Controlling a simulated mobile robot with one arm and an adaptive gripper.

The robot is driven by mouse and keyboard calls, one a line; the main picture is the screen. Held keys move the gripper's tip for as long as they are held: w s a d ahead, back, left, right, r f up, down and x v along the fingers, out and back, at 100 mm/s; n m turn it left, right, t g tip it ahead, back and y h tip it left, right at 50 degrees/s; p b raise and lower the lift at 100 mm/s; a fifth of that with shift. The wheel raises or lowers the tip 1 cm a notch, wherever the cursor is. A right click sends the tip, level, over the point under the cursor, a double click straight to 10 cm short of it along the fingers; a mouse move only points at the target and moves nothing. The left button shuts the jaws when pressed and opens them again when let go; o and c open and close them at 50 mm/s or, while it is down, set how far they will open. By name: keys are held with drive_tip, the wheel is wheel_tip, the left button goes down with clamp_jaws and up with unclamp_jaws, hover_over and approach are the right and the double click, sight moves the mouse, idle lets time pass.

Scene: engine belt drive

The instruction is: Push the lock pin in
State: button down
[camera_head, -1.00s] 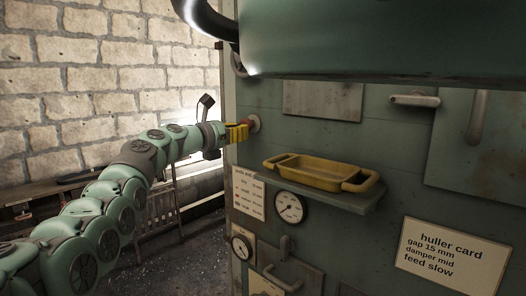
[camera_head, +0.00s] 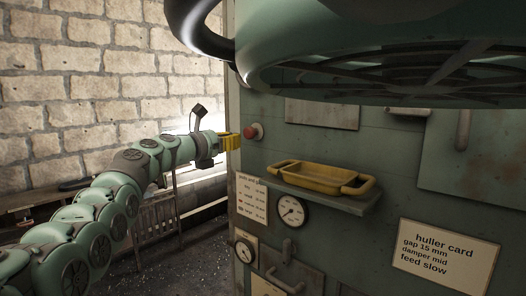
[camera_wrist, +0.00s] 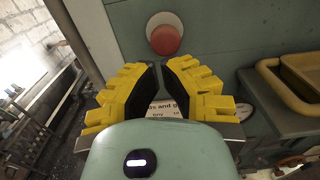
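A red round knob on a pale collar (camera_head: 254,132) sticks out of the green machine panel. It also shows in the wrist view (camera_wrist: 164,38). It is the only pin-like part I can pick out, and I cannot tell for sure that it is the lock pin. My gripper (camera_head: 238,141), with yellow fingers and black pads, is left of and slightly below the knob, apart from it. In the wrist view my gripper (camera_wrist: 160,66) has its fingertips drawn together with nothing held. The knob lies just beyond the tips.
A yellow tray (camera_head: 318,178) sits on a shelf (camera_head: 350,203) right of the knob. A gauge (camera_head: 290,211) and a printed card (camera_head: 251,197) are below. A large green round body with a spoked underside (camera_head: 400,85) hangs close above. A railing (camera_head: 160,220) stands at left.

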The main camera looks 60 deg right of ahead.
drive_tip(key=w+a+b, duration=0.1)
drive_tip(key=a+b, duration=0.6)
drive_tip(key=a, duration=0.3)
drive_tip(key=shift+w, duration=0.15)
